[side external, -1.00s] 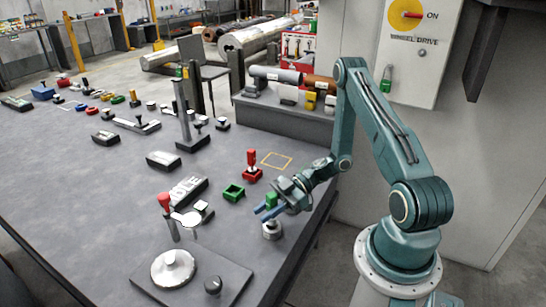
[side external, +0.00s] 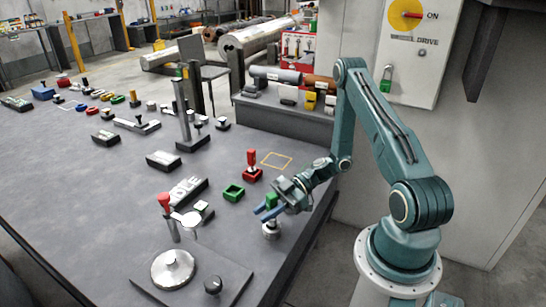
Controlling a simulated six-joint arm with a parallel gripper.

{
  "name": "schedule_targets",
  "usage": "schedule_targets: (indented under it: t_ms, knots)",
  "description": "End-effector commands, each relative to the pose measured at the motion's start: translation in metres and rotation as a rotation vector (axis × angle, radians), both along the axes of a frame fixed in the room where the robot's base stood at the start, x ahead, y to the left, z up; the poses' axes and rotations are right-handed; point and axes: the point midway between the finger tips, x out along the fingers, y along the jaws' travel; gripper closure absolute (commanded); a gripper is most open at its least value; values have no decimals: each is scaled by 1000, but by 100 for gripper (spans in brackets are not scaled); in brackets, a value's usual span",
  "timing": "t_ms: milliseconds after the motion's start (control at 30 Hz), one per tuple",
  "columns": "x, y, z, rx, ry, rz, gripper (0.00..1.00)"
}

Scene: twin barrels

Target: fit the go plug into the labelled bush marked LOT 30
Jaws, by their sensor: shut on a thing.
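My gripper (side external: 268,211), with blue fingers, is at the right part of the bench, shut on the go plug. The plug's green handle (side external: 271,200) shows above the fingers. Its lower part is hidden or too small to make out. A short silver, round piece (side external: 271,232), which looks like a bush, stands on the bench directly below the fingers. I cannot tell whether the plug touches or enters it. No LOT 30 lettering is readable at this size.
An empty green square holder (side external: 233,193) lies left of the gripper. A red holder with a red-handled plug (side external: 251,165) stands behind it. A silver disc (side external: 173,268) lies front left. The bench edge is close on the right.

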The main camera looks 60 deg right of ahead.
Motion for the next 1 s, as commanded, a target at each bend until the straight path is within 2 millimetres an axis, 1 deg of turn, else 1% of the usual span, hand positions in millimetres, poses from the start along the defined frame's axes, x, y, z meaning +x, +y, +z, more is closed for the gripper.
schedule_targets:
  t_ms: [1000]
  knots:
    - [0,0,-18,1,0,0,100]
